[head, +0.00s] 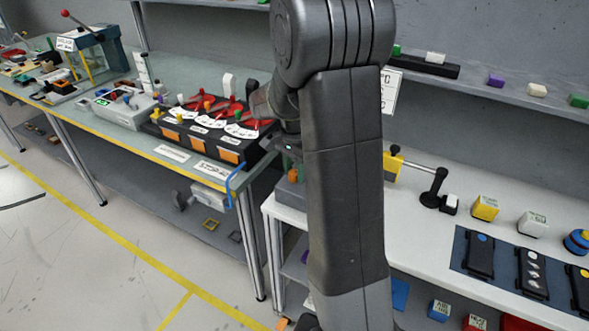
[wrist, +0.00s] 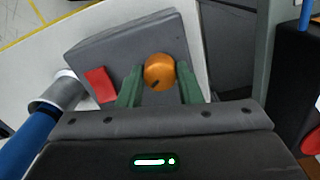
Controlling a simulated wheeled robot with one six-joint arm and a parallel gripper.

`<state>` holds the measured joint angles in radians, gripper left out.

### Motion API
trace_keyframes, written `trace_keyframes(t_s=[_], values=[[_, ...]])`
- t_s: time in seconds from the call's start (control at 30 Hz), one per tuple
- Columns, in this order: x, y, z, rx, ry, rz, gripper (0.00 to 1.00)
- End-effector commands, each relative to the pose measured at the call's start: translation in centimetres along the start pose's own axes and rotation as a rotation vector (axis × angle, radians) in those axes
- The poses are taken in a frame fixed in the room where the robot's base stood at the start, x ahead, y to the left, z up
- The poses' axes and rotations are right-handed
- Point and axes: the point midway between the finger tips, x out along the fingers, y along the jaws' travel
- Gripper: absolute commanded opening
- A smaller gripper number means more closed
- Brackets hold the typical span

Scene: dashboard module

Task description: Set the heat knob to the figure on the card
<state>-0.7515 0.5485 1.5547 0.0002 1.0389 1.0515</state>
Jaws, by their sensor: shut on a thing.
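An orange round knob (wrist: 159,72) with a dark mark on its lower part sits on a grey box (wrist: 112,45) in the wrist view. My gripper (wrist: 160,84) has its two green fingers shut on the knob, one on each side. A red patch (wrist: 100,84) is on the same box, left of the knob. In the head view, a white card (head: 391,90) with what looks like "°C" on it hangs behind my arm, and my arm hides most of it.
A blue handle (wrist: 28,140) with a grey end lies close left of my gripper in the wrist view. In the head view, a black panel (head: 262,150) with red dials stands left of my arm. A yellow block with a rod (head: 408,164) stands on the white bench at right.

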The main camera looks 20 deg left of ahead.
Motion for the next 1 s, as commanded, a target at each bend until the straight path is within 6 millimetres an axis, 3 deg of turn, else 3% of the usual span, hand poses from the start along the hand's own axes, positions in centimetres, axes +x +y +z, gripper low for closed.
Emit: trace_keyframes(t_s=[0.33,0.9,0.93,1.0], values=[[-0.12,-0.09,-0.08,0.154,0.003,-0.003,0.09],[-0.13,-0.09,-0.07,0.187,0.002,-0.003,0.09],[-0.13,-0.09,-0.07,0.187,0.002,-0.003,0.34],[-0.12,-0.09,-0.07,0.187,0.002,-0.003,0.47]])
